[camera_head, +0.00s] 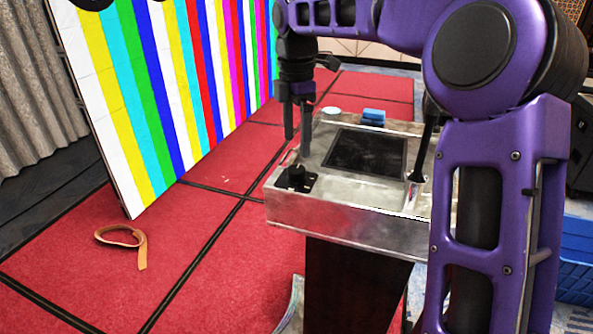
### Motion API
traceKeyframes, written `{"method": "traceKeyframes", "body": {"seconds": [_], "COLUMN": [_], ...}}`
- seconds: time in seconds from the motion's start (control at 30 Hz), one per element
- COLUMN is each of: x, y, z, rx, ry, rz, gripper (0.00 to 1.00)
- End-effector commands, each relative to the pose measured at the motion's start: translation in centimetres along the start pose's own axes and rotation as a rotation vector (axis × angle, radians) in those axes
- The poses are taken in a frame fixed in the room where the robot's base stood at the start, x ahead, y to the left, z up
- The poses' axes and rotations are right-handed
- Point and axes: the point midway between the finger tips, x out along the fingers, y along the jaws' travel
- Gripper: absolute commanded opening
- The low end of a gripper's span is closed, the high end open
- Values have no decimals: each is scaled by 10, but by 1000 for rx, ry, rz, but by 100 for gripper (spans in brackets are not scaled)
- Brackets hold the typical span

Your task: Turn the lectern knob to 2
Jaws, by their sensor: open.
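The lectern (350,219) has a grey metal top with a dark flat panel (366,152) set in it. The knob (296,175) is a small black cylinder on a dark plate at the lectern top's left front corner. The plate's markings are too small to read, so I cannot tell the knob's setting. My gripper (298,147) points down above the lectern's left side, a little above and behind the knob in the picture. Its two dark fingers are apart with nothing visible between them. It appears clear of the knob.
A blue block (374,115) and a white round object (331,112) are at the lectern's far edge. A black stem (424,135) rises at its right. A striped video wall (165,80) stands left. A tan strap (123,237) lies on red carpet. A blue crate (577,262) is right.

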Motion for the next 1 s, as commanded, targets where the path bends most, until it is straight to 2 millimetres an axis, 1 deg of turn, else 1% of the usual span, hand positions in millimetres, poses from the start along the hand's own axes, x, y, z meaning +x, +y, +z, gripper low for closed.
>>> {"method": "traceKeyframes", "body": {"seconds": [0.03,0.1,0.2,0.3,0.4,0.5,0.77,0.8,0.83,0.97,1.0], "x": [15,29,47,60,69,74,75,75,75,75,75], "y": [-1,-1,-1,0,0,0,0,0,0,0,0], "z": [0,1,1,0,0,0,0,0,0,0,0], "rx": [1,2,1,1,1,2,2,2,2,2,2], "ry": [1,1,0,0,0,0,0,0,0,0,0], "rz": [-3,-3,-3,-1,-1,0,1,1,1,1,0], "gripper": [84,84,84,84,84,84,84,82,77,54,46]}}
